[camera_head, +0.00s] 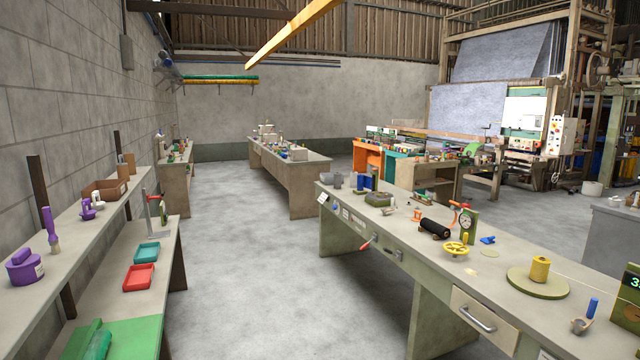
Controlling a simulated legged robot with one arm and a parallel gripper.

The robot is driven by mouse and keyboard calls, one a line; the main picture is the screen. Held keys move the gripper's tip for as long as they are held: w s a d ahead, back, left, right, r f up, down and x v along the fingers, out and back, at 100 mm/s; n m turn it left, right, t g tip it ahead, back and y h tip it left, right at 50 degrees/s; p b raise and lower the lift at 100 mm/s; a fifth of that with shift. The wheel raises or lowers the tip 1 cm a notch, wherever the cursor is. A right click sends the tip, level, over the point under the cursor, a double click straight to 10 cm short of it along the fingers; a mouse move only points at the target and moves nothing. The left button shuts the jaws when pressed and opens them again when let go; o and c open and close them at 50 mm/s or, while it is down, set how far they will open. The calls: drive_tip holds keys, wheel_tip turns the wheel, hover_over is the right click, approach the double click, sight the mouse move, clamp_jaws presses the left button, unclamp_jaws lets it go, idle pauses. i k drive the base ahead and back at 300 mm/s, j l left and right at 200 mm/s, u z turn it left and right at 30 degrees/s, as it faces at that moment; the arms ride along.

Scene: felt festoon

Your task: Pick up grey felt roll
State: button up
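A small grey rolled shape (332,180), which may be the grey felt roll, lies at the far left end of the long bench on the right. It is small in the picture, so I cannot tell whether it is felt. My gripper is not in view. Nothing in the picture shows it near the grey shape.
The long bench (515,262) also holds a black roller (435,228), a yellow handwheel (456,248) and a yellow spool (540,268). A shelf bench with red (139,277) and teal trays (147,252) runs along the left wall. The concrete floor (255,270) between is clear.

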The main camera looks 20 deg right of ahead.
sight(337, 176)
drive_tip(key=i+l+z, duration=0.1)
drive_tip(key=i+z, duration=0.3)
drive_tip(key=i, duration=0.2)
drive_tip(key=i+u, duration=0.2)
drive_tip(key=i, duration=1.65)
drive_tip(key=i+z, duration=0.1)
drive_tip(key=i, duration=0.8)
drive_tip(key=i+j+z, duration=0.1)
drive_tip(key=i, duration=0.8)
drive_tip(key=i+l+z, duration=0.15)
drive_tip(key=i+z, duration=0.15)
drive_tip(key=i, duration=0.4)
drive_tip(key=i+z, duration=0.3)
drive_tip(key=i, duration=0.35)
drive_tip(key=i+j+z, duration=0.3)
drive_tip(key=i, duration=0.35)
drive_tip(key=i+z, duration=0.5)
drive_tip(key=i, duration=0.6)
